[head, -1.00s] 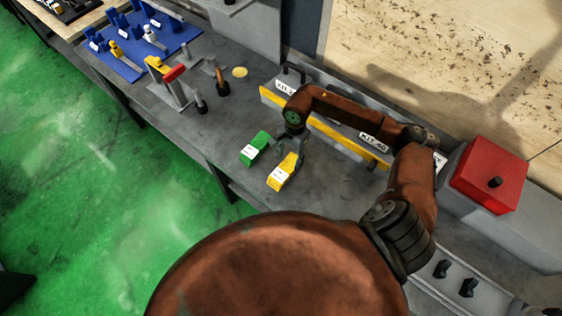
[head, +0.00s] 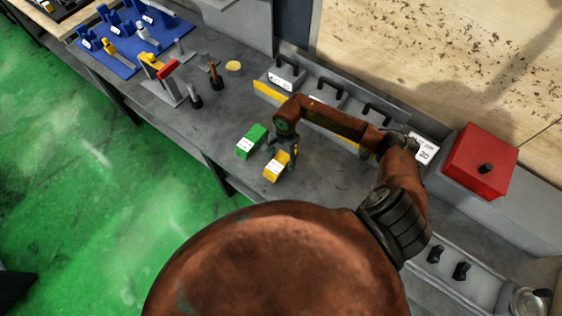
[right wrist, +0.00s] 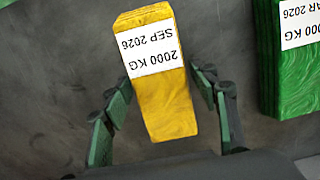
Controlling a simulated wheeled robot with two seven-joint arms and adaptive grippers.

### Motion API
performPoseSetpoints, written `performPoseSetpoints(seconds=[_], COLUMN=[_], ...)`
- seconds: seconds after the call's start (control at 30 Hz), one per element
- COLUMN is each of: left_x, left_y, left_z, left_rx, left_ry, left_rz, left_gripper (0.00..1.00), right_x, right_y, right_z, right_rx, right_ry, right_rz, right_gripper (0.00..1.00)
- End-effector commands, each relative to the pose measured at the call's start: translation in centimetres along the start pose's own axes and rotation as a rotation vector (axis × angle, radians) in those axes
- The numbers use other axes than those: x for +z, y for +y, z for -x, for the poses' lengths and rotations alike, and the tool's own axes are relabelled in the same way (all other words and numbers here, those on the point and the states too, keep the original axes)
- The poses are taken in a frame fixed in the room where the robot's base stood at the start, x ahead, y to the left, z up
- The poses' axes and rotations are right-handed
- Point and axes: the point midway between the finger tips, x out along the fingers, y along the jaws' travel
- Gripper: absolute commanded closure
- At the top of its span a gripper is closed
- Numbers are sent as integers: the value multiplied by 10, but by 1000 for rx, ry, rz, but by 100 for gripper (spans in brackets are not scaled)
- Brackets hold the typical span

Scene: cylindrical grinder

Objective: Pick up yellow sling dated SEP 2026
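The yellow sling (head: 273,172) lies on the grey bench. In the right wrist view it is a yellow block-like bundle (right wrist: 168,112) with a white label reading 2000 KG, SEP 2026. My right gripper (right wrist: 165,88) is open, with one finger on each side of the sling. The left-hand finger is very close to the sling or touching it, and a narrow gap shows at the other. In the head view my right gripper (head: 284,152) is over the sling's far end and hides part of it. My left gripper is not in view.
A green sling (head: 250,141) lies close beside the yellow one; its label (right wrist: 301,24) is partly cut off. Behind stand grey cases with black handles (head: 285,72). A red box (head: 480,160) is at the right. Upright tools (head: 192,92) and a blue tool board (head: 128,62) are at the left.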

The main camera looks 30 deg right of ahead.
Motion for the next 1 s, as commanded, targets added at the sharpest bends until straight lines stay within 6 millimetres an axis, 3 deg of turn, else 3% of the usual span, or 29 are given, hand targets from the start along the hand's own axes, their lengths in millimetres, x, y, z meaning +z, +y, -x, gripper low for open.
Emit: performPoseSetpoints(seconds=[0.2,0.6,1.0], left_x=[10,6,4], left_y=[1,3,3], left_z=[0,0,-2], left_rx=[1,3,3], left_ry=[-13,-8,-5], left_rz=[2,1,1], left_gripper=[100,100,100], right_x=[0,0,0], right_y=[0,0,-1], right_z=[0,0,7], right_rx=[0,1,-3], right_ry=[0,0,3], right_rz=[0,0,2], right_gripper=[62,90,91])
